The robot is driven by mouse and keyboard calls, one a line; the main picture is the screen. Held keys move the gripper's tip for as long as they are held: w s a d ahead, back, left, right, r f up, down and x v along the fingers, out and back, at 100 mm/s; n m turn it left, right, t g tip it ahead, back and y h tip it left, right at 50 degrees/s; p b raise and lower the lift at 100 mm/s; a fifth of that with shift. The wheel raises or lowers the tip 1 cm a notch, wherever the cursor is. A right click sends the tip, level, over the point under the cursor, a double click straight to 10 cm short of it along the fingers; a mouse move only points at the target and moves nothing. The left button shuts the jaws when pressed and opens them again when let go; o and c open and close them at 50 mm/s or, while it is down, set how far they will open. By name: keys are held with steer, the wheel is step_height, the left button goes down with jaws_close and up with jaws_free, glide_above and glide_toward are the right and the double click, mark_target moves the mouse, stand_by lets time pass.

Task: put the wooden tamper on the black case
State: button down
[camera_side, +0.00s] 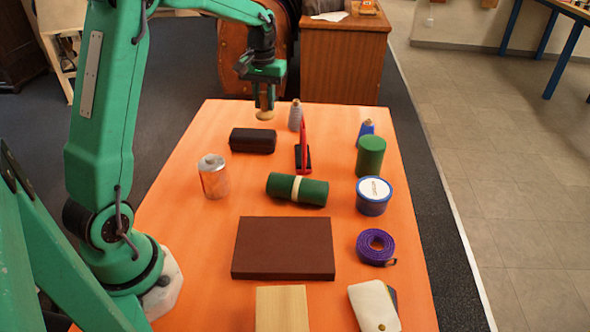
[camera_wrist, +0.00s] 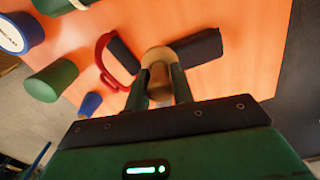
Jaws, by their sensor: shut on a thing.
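My gripper (camera_side: 265,98) is shut on the wooden tamper (camera_side: 265,115) and holds it upright above the orange table, its pale round base facing down. In the wrist view, the tamper (camera_wrist: 158,54) sits between the two fingers and overlaps the near end of the black case (camera_wrist: 202,45). The black case (camera_side: 252,141) lies on the table below the tamper in the side view, a dark oblong with rounded edges. The tamper appears apart from the case; its exact height over it is hard to tell.
A red-handled tool (camera_side: 304,146) with a black base stands close right of the case, and a grey bottle (camera_side: 295,116) stands behind it. A can (camera_side: 213,177) is front left, a green roll (camera_side: 297,189) in front. The table (camera_side: 180,240) is clear at left.

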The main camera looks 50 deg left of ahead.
steer(key=a+f, duration=0.1)
steer(key=a, duration=0.1)
steer(key=a+f, duration=0.2)
steer(key=a, duration=0.1)
steer(key=a+f, duration=0.1)
steer(key=a, duration=0.1)
steer(key=shift+w+a+f, duration=0.15)
steer(key=shift+a+f, duration=0.2)
steer(key=shift+a, duration=0.05)
steer(key=shift+f, duration=0.1)
steer(key=shift+f, duration=1.85)
steer(key=shift+f, duration=0.15)
steer(key=c, duration=1.2)
jaws_free()
